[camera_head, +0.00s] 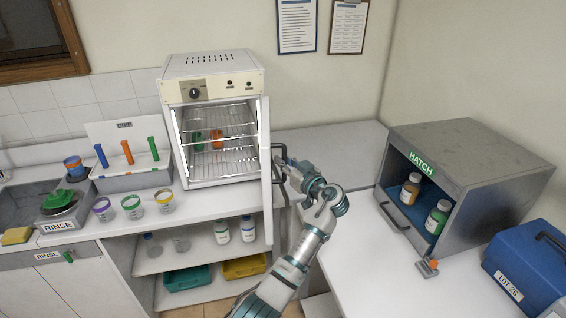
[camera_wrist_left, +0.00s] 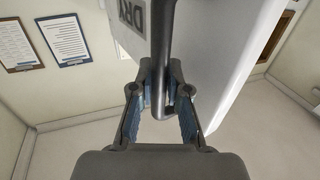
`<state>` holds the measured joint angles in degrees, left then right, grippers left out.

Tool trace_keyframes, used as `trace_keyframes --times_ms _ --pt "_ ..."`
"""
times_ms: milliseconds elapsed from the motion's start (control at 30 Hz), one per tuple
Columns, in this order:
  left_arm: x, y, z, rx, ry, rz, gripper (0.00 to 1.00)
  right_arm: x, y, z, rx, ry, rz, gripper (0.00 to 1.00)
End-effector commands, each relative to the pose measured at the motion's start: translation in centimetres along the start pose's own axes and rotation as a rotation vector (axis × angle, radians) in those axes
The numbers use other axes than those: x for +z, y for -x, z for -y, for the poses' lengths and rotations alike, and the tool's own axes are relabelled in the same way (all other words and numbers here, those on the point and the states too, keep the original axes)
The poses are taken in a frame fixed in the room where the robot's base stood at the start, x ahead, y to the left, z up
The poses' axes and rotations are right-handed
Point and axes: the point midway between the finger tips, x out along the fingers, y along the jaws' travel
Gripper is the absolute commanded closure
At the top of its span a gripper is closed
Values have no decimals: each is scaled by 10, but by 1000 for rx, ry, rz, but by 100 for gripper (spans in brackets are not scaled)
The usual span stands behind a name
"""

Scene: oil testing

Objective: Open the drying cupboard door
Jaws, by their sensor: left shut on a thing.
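The drying cupboard (camera_head: 213,62) is a white box oven on the counter. Its interior with wire racks is exposed, and an orange and a green item sit inside. Its door (camera_head: 266,140) stands swung out at the right side, seen nearly edge-on. In the left wrist view the door (camera_wrist_left: 210,55) shows a DRY label upside down. My left gripper (camera_head: 279,170) is on the outer side of the door, shut on the dark bar handle (camera_head: 280,147). In the left wrist view the fingers (camera_wrist_left: 162,88) close around the handle bar (camera_wrist_left: 162,40). My right gripper is not visible.
Right of my arm stands a grey hatch box (camera_head: 470,150) with two bottles, and a blue case (camera_head: 528,262). Left are a rack (camera_head: 130,178) with coloured tools, several jars (camera_head: 132,206) and a sink. The counter (camera_head: 330,146) behind the door is clear.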

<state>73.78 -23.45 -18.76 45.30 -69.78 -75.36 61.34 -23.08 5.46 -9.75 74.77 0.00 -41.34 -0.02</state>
Motion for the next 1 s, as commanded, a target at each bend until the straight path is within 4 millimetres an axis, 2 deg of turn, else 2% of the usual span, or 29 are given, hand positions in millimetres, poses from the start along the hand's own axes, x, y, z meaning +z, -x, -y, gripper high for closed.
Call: trace_keyframes --times_ms 100,133,200,233,500,633,767,1000 --pt "-1 -1 0 2 -1 -2 100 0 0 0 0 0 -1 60" --pt "-1 -1 0 2 -1 -2 80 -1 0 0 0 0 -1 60" --pt "-1 -1 1 2 -1 -2 63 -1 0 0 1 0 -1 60" --pt "-1 -1 1 2 -1 -2 59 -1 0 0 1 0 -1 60" --pt "-1 0 1 2 0 -1 59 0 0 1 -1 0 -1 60" --pt "-1 8 0 2 1 -2 59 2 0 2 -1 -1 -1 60" --pt "0 31 -1 4 1 -2 59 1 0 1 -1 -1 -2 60" --pt "0 85 -1 3 0 -4 59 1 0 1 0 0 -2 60"
